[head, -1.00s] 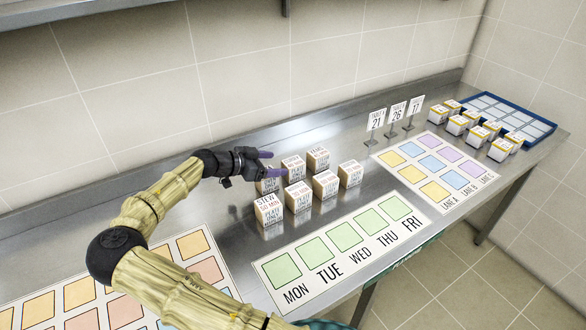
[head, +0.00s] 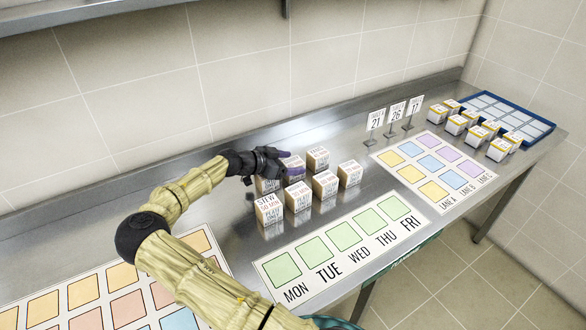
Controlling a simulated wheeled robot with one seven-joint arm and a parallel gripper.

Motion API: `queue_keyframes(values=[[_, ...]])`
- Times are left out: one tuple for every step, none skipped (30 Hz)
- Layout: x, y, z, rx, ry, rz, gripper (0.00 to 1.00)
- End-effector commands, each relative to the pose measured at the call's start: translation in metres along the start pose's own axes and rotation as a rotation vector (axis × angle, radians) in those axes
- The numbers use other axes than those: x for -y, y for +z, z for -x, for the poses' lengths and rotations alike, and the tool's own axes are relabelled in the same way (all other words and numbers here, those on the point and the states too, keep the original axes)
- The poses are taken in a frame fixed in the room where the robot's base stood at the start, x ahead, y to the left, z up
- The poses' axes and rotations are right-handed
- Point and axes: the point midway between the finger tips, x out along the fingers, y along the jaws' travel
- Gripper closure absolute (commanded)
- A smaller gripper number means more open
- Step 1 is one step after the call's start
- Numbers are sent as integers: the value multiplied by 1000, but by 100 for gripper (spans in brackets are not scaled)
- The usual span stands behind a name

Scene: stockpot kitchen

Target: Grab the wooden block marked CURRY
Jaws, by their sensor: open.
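Several wooden blocks with printed labels stand in a cluster on the steel counter. The front left block (head: 269,209) reads STEW. The other labels are too small or too covered to read, so I cannot tell which block is marked CURRY. My gripper (head: 292,162) has purple fingers and is open. It is over the back left of the cluster, in front of the upper part of a back block (head: 293,162) and partly hiding the back left block (head: 267,185). I cannot tell if the fingers touch a block.
A weekday mat (head: 330,275) with green squares lies in front of the blocks. Number signs (head: 397,112), a lane mat (head: 437,206), white boxes (head: 499,150) and a blue tray (head: 551,127) are to the right. The tiled wall is close behind.

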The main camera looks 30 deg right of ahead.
Motion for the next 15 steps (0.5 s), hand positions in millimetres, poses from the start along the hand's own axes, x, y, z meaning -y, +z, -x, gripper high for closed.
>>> queue_keyframes(values=[[0,0,0,0,-1,0,27],[0,0,0,0,-1,0,27],[0,0,0,0,-1,0,27],[0,0,0,0,-1,0,27],[0,0,0,0,-1,0,27],[0,0,0,0,-1,0,27],[0,0,0,0,0,0,27],[0,0,0,0,0,0,27],[0,0,0,0,0,0,27],[0,0,1,0,0,0,27],[0,0,1,0,0,0,27],[0,0,1,0,0,0,27],[0,0,1,0,0,0,27],[0,0,1,0,0,0,29],[0,0,1,0,0,0,37]])
